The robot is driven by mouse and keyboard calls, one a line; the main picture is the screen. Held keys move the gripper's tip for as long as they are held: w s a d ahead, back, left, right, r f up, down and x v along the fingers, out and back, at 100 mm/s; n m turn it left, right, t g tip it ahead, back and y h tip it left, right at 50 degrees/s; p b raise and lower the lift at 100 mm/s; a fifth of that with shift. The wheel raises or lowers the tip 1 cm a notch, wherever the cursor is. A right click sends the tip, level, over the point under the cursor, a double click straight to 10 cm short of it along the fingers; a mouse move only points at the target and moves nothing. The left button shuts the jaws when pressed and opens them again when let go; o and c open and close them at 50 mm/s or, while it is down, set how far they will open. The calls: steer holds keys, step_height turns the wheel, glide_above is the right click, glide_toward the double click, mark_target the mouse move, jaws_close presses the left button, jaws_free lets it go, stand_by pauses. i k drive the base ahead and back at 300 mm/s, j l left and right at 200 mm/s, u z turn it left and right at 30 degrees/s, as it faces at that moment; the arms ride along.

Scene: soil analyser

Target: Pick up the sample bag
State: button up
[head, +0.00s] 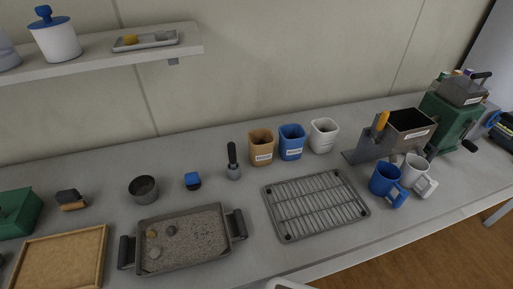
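I cannot pick out a sample bag for certain. Three open-topped, labelled containers stand in a row at the back middle of the bench: a tan one (261,147), a blue one (291,142) and a white one (323,135). I cannot tell whether any of them is a bag or a rigid cup. My gripper is not in view.
A wire rack (316,204) lies before the containers. A handled soil tray (185,238) is left of it; a blue mug (388,185), a white mug (415,173) and a green machine (453,115) are right. A shelf (100,66) overhangs the back left.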

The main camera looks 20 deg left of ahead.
mark_target(262, 141)
steer(key=u, duration=1)
